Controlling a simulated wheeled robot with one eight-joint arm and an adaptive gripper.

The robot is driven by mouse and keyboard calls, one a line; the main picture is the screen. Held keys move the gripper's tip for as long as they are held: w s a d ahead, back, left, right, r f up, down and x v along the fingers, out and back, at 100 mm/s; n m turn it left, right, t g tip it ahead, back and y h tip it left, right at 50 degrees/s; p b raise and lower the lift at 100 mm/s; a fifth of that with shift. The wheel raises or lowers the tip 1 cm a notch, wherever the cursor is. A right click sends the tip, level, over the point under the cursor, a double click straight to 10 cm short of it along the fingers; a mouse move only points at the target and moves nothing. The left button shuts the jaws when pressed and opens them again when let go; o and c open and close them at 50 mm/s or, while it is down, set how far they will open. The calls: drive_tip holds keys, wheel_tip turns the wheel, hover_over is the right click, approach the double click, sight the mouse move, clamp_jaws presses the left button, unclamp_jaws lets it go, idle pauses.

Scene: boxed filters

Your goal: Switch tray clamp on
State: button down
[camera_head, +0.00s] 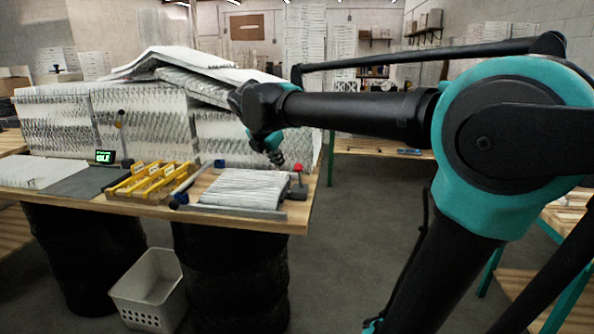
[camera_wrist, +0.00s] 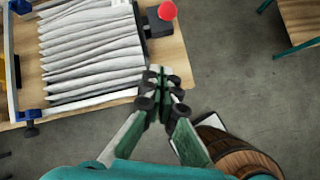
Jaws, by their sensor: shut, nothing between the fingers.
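A white pleated filter (camera_head: 245,188) lies on a grey tray (camera_head: 240,212) at the right end of the workbench; the filter also shows in the wrist view (camera_wrist: 90,50). At the tray's right side is a dark clamp block (camera_head: 297,191) with a red knob (camera_head: 298,168). In the wrist view the knob (camera_wrist: 167,10) stands at the top, above the block (camera_wrist: 157,27). My gripper (camera_head: 277,158) is shut and empty, above the back right of the filter. In the wrist view its fingertips (camera_wrist: 158,73) appear below the knob, apart from it.
A bar with blue ends (camera_head: 190,186) runs along the tray's left side. A yellow rack (camera_head: 155,180) and a small green-lit display (camera_head: 104,156) stand farther left. Stacked filters (camera_head: 140,112) rise behind. A white basket (camera_head: 148,290) is on the floor.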

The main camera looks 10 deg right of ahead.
drive_tip(key=shift+f, duration=0.1)
drive_tip(key=w+d+f, duration=0.5)
drive_tip(key=w+f, duration=0.1)
drive_tip(key=w, duration=0.2)
drive_tip(key=shift+d+f, duration=0.15)
drive_tip(key=shift+f, duration=0.05)
drive_tip(key=shift+r, duration=0.1)
idle(0.5)
